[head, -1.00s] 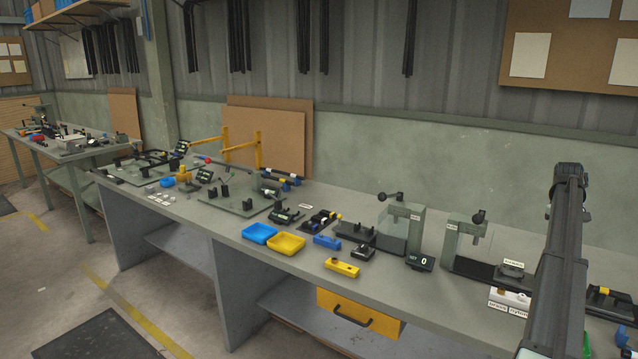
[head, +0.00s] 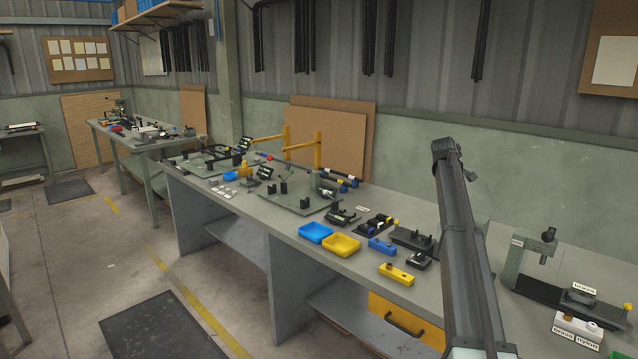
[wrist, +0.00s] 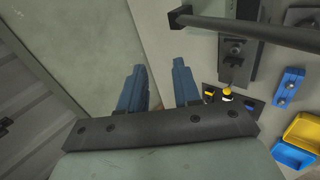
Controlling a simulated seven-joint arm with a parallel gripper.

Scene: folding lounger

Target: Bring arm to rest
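My gripper (wrist: 158,88) shows in the wrist view with its two blue fingers apart and nothing between them. It is open and empty, above the back part of the workbench near the wall. In the head view my arm stands up at the right and hides part of the bench. The gripper itself cannot be made out in the head view.
The long bench (head: 325,234) holds a blue tray (head: 315,232), a yellow tray (head: 341,245), a yellow block (head: 396,274), a blue block (head: 381,246) and a grey press-like fixture (head: 517,255). A yellow drawer (head: 404,322) is under the bench. A second table (head: 141,144) stands further left.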

